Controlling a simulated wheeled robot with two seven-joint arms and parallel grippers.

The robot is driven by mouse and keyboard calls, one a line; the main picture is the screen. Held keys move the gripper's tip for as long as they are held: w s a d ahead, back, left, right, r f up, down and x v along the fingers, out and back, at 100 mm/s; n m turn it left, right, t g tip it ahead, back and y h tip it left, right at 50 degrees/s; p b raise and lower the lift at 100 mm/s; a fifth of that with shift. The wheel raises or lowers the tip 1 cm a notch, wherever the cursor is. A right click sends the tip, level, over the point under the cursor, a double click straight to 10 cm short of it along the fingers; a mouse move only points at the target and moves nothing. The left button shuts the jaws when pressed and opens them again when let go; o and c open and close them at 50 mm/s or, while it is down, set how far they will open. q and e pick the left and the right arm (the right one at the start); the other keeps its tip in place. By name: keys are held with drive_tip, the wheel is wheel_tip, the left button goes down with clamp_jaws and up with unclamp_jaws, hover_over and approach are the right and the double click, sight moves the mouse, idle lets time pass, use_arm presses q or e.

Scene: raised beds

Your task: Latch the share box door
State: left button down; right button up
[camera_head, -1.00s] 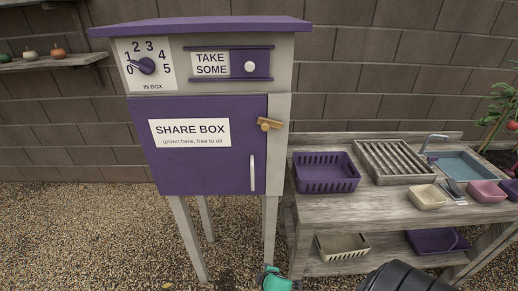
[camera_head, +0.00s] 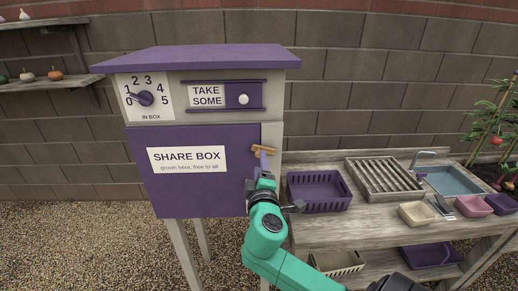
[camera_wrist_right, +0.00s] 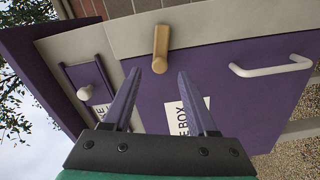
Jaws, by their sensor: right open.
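The share box door (camera_head: 195,195) is a purple panel that looks shut on the grey share box (camera_head: 270,133). The wooden latch (camera_head: 263,148) is a short tan bar at the door's upper right edge. In the right wrist view the latch (camera_wrist_right: 161,48) starts on the grey frame, and its near end overlaps the purple door (camera_wrist_right: 235,85). My right gripper (camera_head: 263,162) is open and empty just below the latch; in the wrist view its fingertips (camera_wrist_right: 158,74) are spread either side of the latch's near end. Contact cannot be told. My left gripper is not in view.
The white door handle (camera_wrist_right: 270,69) is beside the right finger in the wrist view; my arm hides it in the head view. A wooden bench (camera_head: 325,230) with a purple basket (camera_head: 320,205) stands to the right. A sliding sign with a white knob (camera_head: 243,99) is above the door.

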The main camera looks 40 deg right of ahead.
drive_tip(key=p+x, duration=0.1)
drive_tip(key=x, duration=0.4)
drive_tip(key=shift+w+d+r, duration=0.1)
drive_tip(key=shift+d+r, duration=0.05)
drive_tip(key=shift+w+d, duration=0.2)
drive_tip(key=shift+w, duration=0.05)
clamp_jaws()
drive_tip(key=shift+a+f+n, duration=0.1)
drive_tip(key=shift+f+n, duration=0.25)
drive_tip(key=shift+n, duration=0.5)
drive_tip(key=shift+a+f+n, duration=0.1)
drive_tip(key=shift+f+n, duration=0.25)
drive_tip(key=shift+n, duration=0.5)
unclamp_jaws()
